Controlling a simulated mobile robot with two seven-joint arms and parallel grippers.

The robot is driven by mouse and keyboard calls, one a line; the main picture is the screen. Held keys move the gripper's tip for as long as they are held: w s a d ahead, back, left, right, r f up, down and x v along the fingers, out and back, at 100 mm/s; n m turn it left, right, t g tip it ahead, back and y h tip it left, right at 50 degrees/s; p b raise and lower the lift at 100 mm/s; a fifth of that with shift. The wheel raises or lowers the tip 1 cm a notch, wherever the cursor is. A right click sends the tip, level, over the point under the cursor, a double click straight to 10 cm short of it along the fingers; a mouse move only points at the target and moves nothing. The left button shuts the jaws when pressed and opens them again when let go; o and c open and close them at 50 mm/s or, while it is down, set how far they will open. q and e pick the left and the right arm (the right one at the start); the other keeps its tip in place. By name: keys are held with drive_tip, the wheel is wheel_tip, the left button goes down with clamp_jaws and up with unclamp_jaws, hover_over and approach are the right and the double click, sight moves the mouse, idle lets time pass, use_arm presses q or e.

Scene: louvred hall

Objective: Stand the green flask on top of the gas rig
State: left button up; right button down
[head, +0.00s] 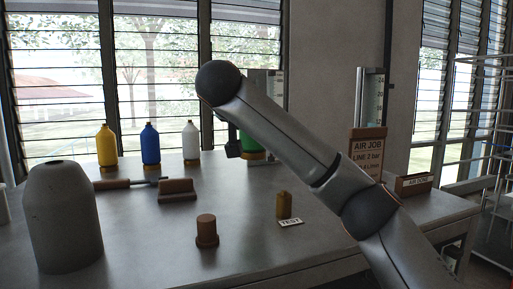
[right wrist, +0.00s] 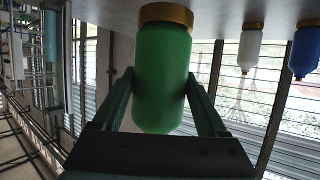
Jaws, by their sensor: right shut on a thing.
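The green flask (right wrist: 162,70) has a gold base and is between the two fingers of my right gripper (right wrist: 159,80), which is shut on it. In the head view the flask (head: 250,143) is mostly hidden behind my right arm, with its gold base low at the back of the table; I cannot tell whether it touches the top. Two upright grey units with scales stand at the back: one (head: 277,85) partly behind my arm, one (head: 372,95) further right. I cannot tell which is the gas rig. My left gripper is not in view.
Yellow (head: 106,147), blue (head: 150,146) and white (head: 190,142) flasks stand along the back of the table (head: 140,235). A grey canister (head: 62,215), a brown block (head: 177,190), a brown plug (head: 206,231), a small bottle (head: 284,204) and an "AIR JOB" sign (head: 367,150) also stand there.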

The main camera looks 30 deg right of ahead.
drive_tip(key=w+d+f, duration=0.1)
drive_tip(key=f, duration=0.2)
drive_tip(key=w+d+f, duration=0.3)
drive_tip(key=f, duration=0.2)
drive_tip(key=shift+w+d+f, duration=0.15)
drive_tip(key=shift+w+f, duration=0.2)
drive_tip(key=shift+w, duration=0.05)
drive_tip(key=shift+f, duration=0.45)
drive_tip(key=shift+f, duration=0.1)
drive_tip(key=shift+f+b, duration=0.2)
drive_tip(key=shift+b, duration=0.2)
unclamp_jaws()
drive_tip(key=shift+r, duration=0.1)
drive_tip(key=shift+r, duration=0.1)
